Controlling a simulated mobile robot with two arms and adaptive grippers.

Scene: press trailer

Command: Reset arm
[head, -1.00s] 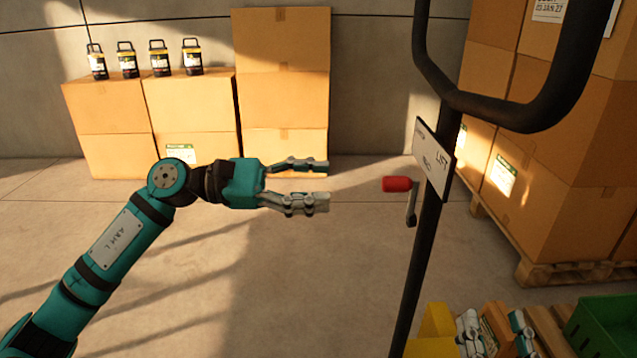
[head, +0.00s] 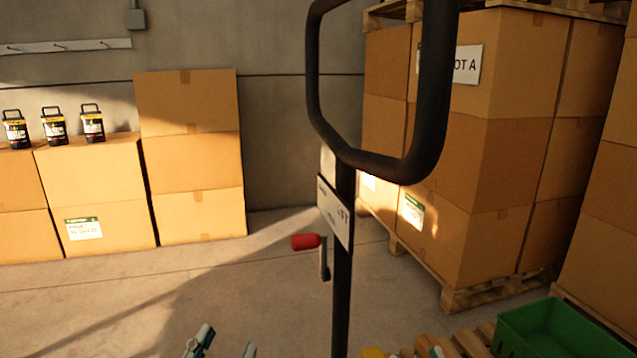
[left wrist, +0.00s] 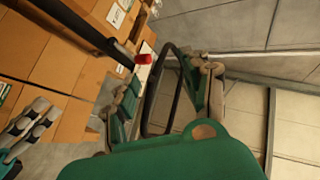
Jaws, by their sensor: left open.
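My left gripper (head: 222,347) shows only by its two fingertips at the bottom edge of the head view. They are apart, with nothing between them, below and left of the red grip (head: 306,242) on a short lever. In the left wrist view, my left gripper (left wrist: 160,92) has its fingers spread; the red grip (left wrist: 143,58) and black loop handle appear beyond. My left arm is hidden in the head view. A fingertip of what seems my right gripper (head: 436,352) shows at the bottom edge; its fingers show at the left of the wrist view.
A black post with a loop handle (head: 432,100) and a white sign (head: 335,212) stands ahead. Stacked boxes (head: 190,160) with canisters (head: 53,126) are at left. Palletised boxes (head: 500,150) and a green crate (head: 548,325) are at right. Floor shows between.

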